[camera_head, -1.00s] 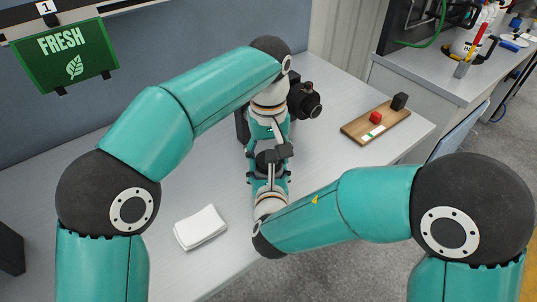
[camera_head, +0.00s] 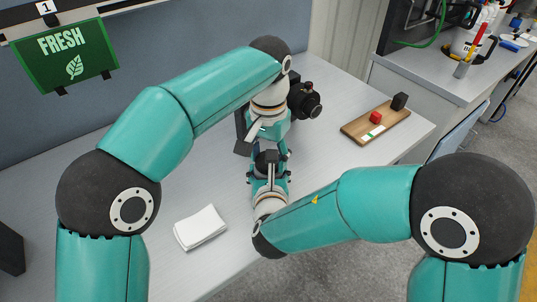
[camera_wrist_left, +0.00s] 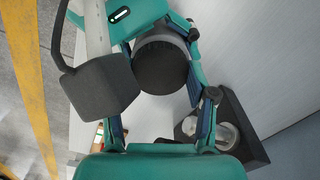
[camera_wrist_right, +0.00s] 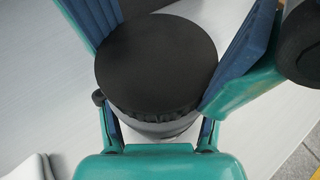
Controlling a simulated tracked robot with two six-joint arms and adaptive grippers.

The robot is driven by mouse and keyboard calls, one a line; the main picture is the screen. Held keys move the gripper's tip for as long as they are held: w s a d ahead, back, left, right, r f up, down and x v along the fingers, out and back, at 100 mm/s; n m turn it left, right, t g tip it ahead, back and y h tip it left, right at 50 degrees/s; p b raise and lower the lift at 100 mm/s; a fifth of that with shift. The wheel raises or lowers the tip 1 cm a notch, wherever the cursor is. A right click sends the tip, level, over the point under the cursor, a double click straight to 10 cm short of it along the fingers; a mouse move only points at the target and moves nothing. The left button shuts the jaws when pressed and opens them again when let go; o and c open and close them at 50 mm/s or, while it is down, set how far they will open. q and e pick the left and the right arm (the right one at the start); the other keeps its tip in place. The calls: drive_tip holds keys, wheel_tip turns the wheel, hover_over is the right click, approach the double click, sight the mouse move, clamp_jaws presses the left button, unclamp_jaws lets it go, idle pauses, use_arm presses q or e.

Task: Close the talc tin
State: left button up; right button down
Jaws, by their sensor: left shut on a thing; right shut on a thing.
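The talc tin's round black lid (camera_head: 267,157) sits between my two grippers, which face each other above the white table. The lid also shows in the left wrist view (camera_wrist_left: 161,66) and, large, in the right wrist view (camera_wrist_right: 155,58). The tin's grey body (camera_wrist_right: 158,128) shows just below the lid and is mostly hidden. My left gripper (camera_head: 268,149), from the far side, is shut with its blue pads on opposite sides of the lid. My right gripper (camera_head: 268,171), from the near side, is shut on the tin body. Whether the lid is seated on the tin cannot be told.
A white folded stack (camera_head: 200,228) lies at the front left of the table. A black device with a lens (camera_head: 304,101) stands just behind my left gripper. A green FRESH sign (camera_head: 65,55) hangs at the back.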

use_arm(q)
drive_tip(key=o, duration=1.3)
drive_tip(key=shift+r, duration=2.25)
drive_tip(key=shift+c, duration=0.3)
drive_tip(key=shift+r+n, duration=1.75)
drive_tip(key=shift+n, duration=0.25)
drive_tip(key=shift+f, duration=0.1)
